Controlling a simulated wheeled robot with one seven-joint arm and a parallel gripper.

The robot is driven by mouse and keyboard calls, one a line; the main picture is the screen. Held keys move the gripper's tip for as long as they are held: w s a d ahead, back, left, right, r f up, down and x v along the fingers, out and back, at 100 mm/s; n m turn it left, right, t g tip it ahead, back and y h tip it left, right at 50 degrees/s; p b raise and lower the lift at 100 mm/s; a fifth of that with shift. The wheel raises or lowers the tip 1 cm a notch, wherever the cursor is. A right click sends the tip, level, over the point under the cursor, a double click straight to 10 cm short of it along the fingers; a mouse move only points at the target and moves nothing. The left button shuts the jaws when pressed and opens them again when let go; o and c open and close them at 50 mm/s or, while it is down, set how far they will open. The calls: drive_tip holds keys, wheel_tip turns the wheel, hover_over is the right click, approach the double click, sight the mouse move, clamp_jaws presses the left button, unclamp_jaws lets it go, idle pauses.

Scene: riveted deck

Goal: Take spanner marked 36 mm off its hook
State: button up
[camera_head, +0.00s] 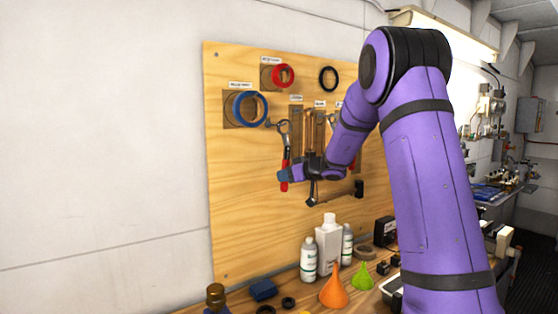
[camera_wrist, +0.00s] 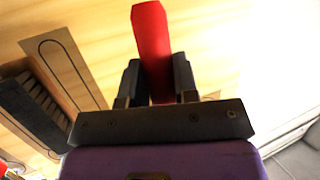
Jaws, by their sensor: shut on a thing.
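A spanner with a red handle (camera_head: 286,157) is upright in front of the wooden tool board (camera_head: 240,190). Its grey head is at the top, and I cannot tell whether it touches a hook. My gripper (camera_head: 284,175) is shut on the lower part of the red handle. The wrist view shows the red handle (camera_wrist: 152,35) between the two dark fingers (camera_wrist: 157,82). The size labels (camera_head: 296,98) on the board are too small to read, so no 36 mm mark can be made out. My arm hides the right part of the board.
A blue ring (camera_head: 236,108), a red ring (camera_head: 274,76) and a black ring (camera_head: 328,78) hang on the board. The bench below holds white bottles (camera_head: 327,248), an orange funnel (camera_head: 334,290) and a green funnel (camera_head: 362,276). The wall left of the board is bare.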

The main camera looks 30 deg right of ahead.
drive_tip(key=shift+s+r, duration=0.15)
drive_tip(key=shift+s, duration=2)
drive_tip(key=s, duration=0.8)
drive_tip(key=shift+d, duration=0.2)
